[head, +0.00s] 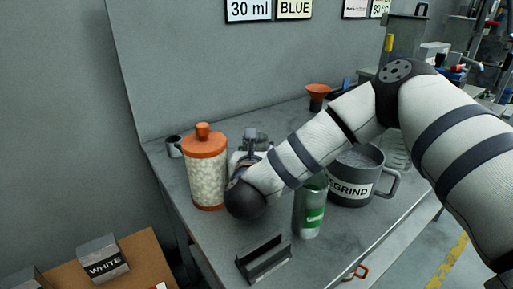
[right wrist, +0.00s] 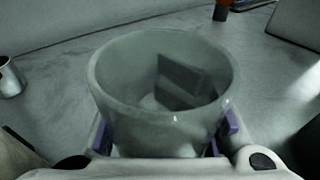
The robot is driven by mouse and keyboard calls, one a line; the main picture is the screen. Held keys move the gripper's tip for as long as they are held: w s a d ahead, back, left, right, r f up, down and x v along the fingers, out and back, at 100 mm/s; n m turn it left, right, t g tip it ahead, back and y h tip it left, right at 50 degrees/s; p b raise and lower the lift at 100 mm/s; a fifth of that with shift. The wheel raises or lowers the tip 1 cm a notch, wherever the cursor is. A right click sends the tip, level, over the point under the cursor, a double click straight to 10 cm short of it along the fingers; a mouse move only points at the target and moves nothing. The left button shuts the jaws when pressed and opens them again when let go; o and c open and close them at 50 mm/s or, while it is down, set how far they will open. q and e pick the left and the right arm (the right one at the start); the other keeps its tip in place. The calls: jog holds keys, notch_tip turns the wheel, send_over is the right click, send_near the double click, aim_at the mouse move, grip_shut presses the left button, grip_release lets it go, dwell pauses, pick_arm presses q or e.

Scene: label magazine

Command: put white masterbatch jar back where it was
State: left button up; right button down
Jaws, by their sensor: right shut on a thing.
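A clear jar of white pellets with an orange lid (head: 207,180) stands upright on the grey table at the left in the head view; I cannot read a label on it. My right gripper (head: 253,143) is just right of this jar, mostly hidden behind its own wrist. In the right wrist view its purple-padded fingers (right wrist: 165,138) are shut around a translucent, open-topped vessel (right wrist: 120,95). Grey angular shapes show within its rim. I cannot tell whether the vessel touches the table. My left gripper is not in view.
A dark REGRIND mug (head: 349,190) and a green-labelled canister (head: 309,212) stand right of my wrist. A dark slotted holder (head: 264,262) is near the front edge. An orange funnel (head: 318,94) is behind. A small cup (head: 174,147) stands left. A WHITE-labelled block (head: 103,261) sits lower left.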

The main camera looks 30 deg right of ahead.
jog(key=shift+f, duration=0.2)
jog(key=c, duration=1)
grip_release()
jog(key=shift+r, duration=0.15)
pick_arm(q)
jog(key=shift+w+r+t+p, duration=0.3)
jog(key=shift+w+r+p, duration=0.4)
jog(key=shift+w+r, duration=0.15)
pick_arm(e)
jog(key=v, duration=1.2)
